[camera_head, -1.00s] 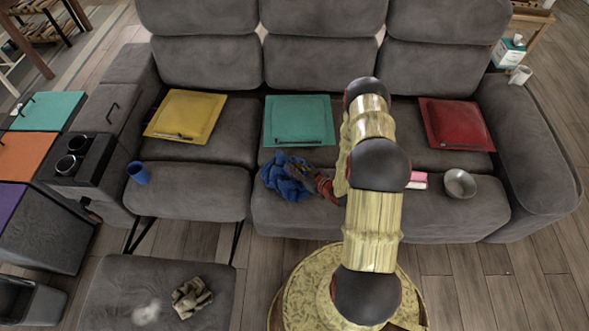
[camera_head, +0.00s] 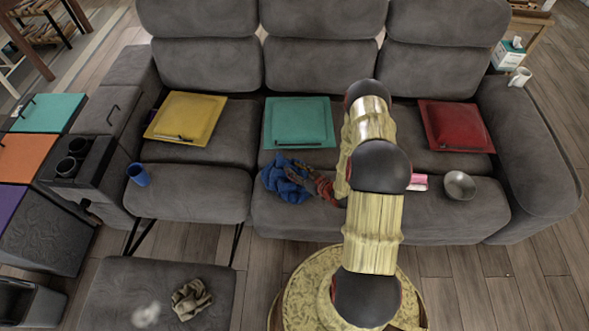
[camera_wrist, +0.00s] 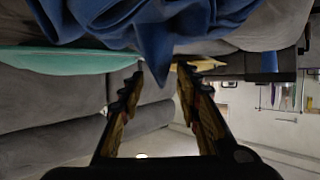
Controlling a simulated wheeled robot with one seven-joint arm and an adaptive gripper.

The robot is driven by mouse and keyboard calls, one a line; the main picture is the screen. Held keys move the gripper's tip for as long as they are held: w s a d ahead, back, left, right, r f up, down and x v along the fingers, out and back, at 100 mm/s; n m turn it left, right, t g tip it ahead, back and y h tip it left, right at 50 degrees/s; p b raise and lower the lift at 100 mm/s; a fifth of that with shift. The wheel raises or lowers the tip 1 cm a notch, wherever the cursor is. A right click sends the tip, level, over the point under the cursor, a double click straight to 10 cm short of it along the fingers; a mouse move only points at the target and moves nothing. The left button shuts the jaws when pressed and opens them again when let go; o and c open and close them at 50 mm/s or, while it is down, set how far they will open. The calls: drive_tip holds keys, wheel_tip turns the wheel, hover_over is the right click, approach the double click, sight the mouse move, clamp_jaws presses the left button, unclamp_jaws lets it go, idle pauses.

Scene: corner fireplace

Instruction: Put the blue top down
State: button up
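The blue top (camera_head: 281,181) is a crumpled blue cloth lying on the front of the middle sofa seat, in front of the teal square. My gripper (camera_head: 302,174) is right at its right side, low over the seat. In the wrist view, the blue top (camera_wrist: 160,28) fills the upper part, and a pointed fold of it hangs between the fingertips. My gripper (camera_wrist: 160,75) has its fingers spread apart, with a gap around that fold. I cannot tell whether either finger touches the cloth.
A yellow (camera_head: 187,117), a teal (camera_head: 298,122) and a red square (camera_head: 456,125) lie on the sofa seats. A blue cup (camera_head: 138,174) stands at left. A metal bowl (camera_head: 459,185) and a pink-white item (camera_head: 418,182) are at right. A beige cloth (camera_head: 190,299) lies on the footrest.

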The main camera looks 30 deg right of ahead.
drive_tip(key=p+v, duration=0.3)
drive_tip(key=v, duration=0.9)
drive_tip(key=w+d+r+n+g+h, duration=0.25)
drive_tip(key=w+d+r, duration=0.35)
drive_tip(key=w+r, duration=0.45)
drive_tip(key=a+r+m+g+h, duration=0.1)
drive_tip(key=a+r, duration=0.1)
drive_tip(key=r, duration=0.8)
drive_tip(key=a+r+m+g+h, duration=0.1)
drive_tip(key=a+r+g+h, duration=0.1)
drive_tip(key=r, duration=0.9)
drive_tip(key=s+a+r+m, duration=0.2)
drive_tip(key=s+a+r, duration=0.7)
drive_tip(key=r, duration=0.4)
drive_tip(key=s+a+r+g+y, duration=0.1)
drive_tip(key=s+a+r, duration=0.2)
drive_tip(key=s+a, duration=0.3)
drive_tip(key=s+a+r+g+y, duration=0.1)
drive_tip(key=s+a+r+y, duration=0.1)
drive_tip(key=s+a, duration=0.4)
drive_tip(key=s+r, duration=0.1)
drive_tip(key=s, duration=0.4)
drive_tip(key=shift+s+a, duration=0.2)
drive_tip(key=shift+a, duration=0.1)
drive_tip(key=shift+m, duration=0.25)
